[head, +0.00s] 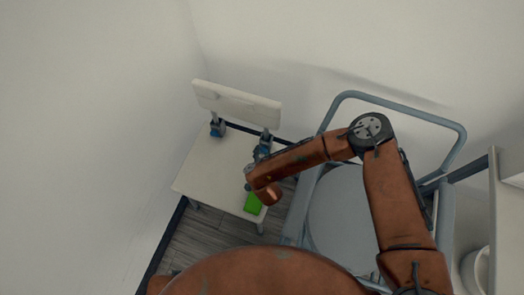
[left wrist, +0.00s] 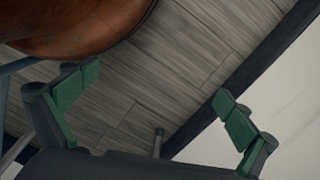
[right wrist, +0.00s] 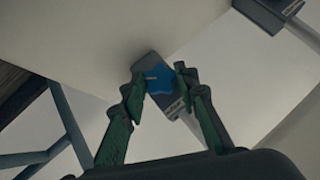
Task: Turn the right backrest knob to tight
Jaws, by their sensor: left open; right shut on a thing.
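A white seat (head: 213,165) carries a white backrest (head: 237,104) on two uprights with brackets. The left bracket (head: 217,128) shows blue. The right bracket (head: 264,146) is beside my right arm. In the right wrist view, a blue star-shaped knob (right wrist: 160,82) with a pale mark sits on a grey bracket (right wrist: 147,66). My right gripper (right wrist: 159,75) has its green fingers closed on either side of this knob. In the head view, my arm largely hides that gripper. My left gripper (left wrist: 157,85) is open and empty above the floor; the head view does not show it.
A grey tubular frame with a round seat (head: 345,215) stands right of the white seat, under my right arm. Walls close in at left and behind. Wood-look floor (head: 205,240) is bare in front.

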